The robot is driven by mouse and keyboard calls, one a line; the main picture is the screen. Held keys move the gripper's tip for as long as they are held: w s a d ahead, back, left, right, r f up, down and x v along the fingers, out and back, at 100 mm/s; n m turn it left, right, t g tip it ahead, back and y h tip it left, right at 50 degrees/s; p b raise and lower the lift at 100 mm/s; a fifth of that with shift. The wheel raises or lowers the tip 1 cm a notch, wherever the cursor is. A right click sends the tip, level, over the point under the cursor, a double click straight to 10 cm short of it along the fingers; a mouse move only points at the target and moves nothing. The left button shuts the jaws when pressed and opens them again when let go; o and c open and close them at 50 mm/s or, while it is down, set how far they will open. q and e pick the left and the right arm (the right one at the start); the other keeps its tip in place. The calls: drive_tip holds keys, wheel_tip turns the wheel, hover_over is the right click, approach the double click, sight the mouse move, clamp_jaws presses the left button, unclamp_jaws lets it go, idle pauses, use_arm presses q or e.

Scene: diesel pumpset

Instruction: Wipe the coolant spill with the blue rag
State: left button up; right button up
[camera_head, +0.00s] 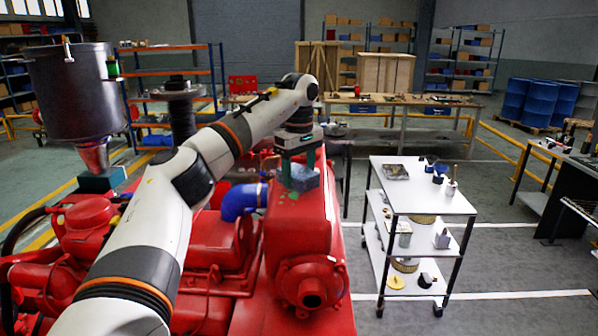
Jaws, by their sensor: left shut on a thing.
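My left gripper (299,160) points down at the top of the red pump casing (305,222). It is shut on the blue rag (304,179), a grey-blue bundle that appears to rest on the red top surface. Small green coolant spots (293,196) show on the red surface just in front of the rag. The rag and gripper hide any coolant beneath or behind them. My right gripper is not in view.
A blue pipe elbow (240,201) stands just left of the casing. A dark tank (75,90) rises at the left. A white trolley (424,187) with small items stands at the right.

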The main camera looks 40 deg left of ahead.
use_arm(q)
drive_tip(key=shift+f, duration=0.95)
drive_tip(key=shift+s+a, duration=0.1)
drive_tip(key=shift+s, duration=0.05)
